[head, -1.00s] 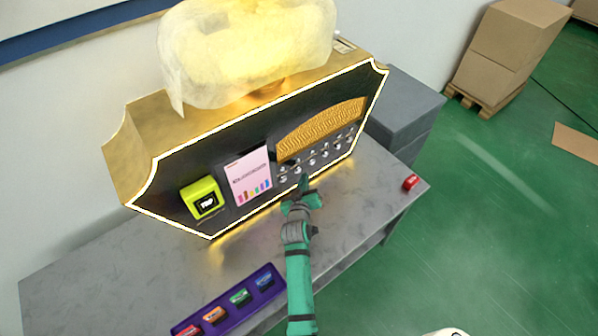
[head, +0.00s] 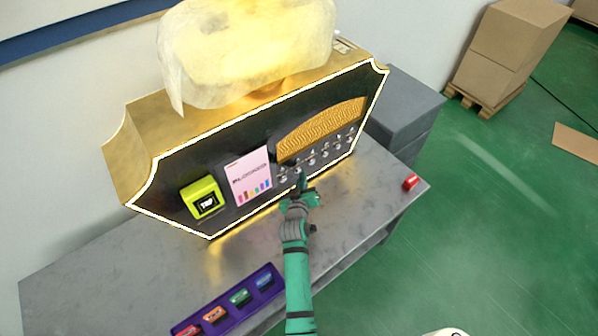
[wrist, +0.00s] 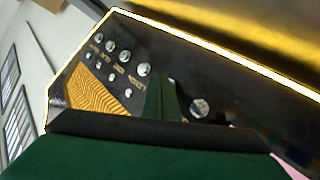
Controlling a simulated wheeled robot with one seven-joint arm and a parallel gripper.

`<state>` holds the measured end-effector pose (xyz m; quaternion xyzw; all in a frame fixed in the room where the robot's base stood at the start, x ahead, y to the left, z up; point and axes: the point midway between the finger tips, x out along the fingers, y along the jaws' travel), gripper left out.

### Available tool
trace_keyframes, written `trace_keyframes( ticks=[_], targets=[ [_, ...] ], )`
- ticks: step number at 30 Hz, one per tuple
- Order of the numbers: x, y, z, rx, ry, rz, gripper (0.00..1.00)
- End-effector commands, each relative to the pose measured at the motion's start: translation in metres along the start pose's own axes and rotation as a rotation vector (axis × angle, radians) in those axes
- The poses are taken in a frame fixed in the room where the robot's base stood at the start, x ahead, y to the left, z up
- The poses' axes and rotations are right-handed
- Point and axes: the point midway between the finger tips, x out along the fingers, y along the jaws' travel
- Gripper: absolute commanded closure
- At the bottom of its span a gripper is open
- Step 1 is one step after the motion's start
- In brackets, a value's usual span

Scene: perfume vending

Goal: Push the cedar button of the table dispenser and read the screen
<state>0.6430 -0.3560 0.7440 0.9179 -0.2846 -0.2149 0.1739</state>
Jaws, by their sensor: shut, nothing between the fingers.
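The table dispenser has a dark front panel (head: 226,165) with a glowing border and a gold casing. Several round silver buttons (head: 325,154) sit in rows on its right half; their labels are too small to read, so I cannot tell which is cedar. They also show in the wrist view (wrist: 144,69). The pale pink screen (head: 250,172) has a line of dark text, not legible, above coloured bars. My gripper (head: 299,178) is shut and empty, its tip in front of the left end of the button rows. In the wrist view the fingers (wrist: 161,100) cover some of the panel; contact is unclear.
A yellow-green box (head: 203,199) is on the panel's left. A purple tray (head: 222,310) with several coloured pieces lies at the table's front. A red object (head: 410,182) is near the right edge. The grey table (head: 100,272) is otherwise mostly clear.

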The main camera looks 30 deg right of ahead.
Motion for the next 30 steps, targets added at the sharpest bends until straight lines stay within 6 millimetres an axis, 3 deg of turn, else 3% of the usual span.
trace_keyframes(
  ticks=[30],
  targets=[
    [0.0061, -0.0046, -0.0048, 0.000, 0.001, -0.001, 1.00]
  ],
)
